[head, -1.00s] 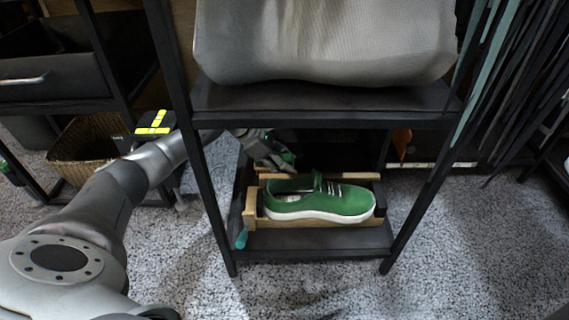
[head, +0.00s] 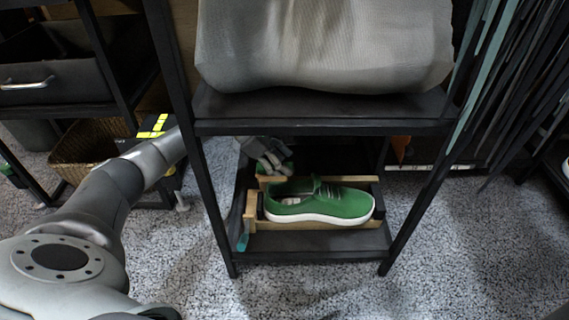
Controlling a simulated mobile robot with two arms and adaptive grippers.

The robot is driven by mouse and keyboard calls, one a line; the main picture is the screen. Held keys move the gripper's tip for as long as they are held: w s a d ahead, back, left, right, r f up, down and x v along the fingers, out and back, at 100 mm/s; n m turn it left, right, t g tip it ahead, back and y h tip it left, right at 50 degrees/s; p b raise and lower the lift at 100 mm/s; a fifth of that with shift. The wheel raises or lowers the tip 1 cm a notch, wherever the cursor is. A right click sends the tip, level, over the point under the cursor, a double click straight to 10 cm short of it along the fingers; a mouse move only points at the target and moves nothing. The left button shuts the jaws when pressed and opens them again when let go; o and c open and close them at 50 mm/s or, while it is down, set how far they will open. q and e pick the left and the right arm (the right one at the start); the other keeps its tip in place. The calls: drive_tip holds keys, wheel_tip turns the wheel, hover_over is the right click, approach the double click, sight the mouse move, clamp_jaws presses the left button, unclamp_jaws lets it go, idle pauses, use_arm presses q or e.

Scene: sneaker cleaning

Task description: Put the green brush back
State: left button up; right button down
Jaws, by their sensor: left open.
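My left gripper (head: 272,160) reaches in from the left, between the shelf rack's posts, and is open just behind the shoe. A small green piece (head: 288,168), likely the green brush, shows right at its fingertips. Most of it is hidden, and I cannot tell whether the fingers touch it. A green sneaker (head: 320,203) with a white sole sits in a wooden holder (head: 300,225) on the lower shelf, toe to the right. My right gripper is not in view.
The black rack's lower shelf (head: 320,243) is bare in front of the holder. A teal piece (head: 242,243) sits at the holder's left end. A grey bag-like object (head: 325,45) fills the upper shelf. A wicker basket (head: 85,148) stands at left.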

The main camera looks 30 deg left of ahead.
use_arm(q)
drive_tip(key=p+v, duration=0.4)
drive_tip(key=v, duration=0.6)
drive_tip(key=shift+d+p, duration=0.1)
drive_tip(key=shift+p, duration=0.3)
drive_tip(key=shift+s+a+r, duration=0.15)
drive_tip(key=shift+a+r, duration=0.15)
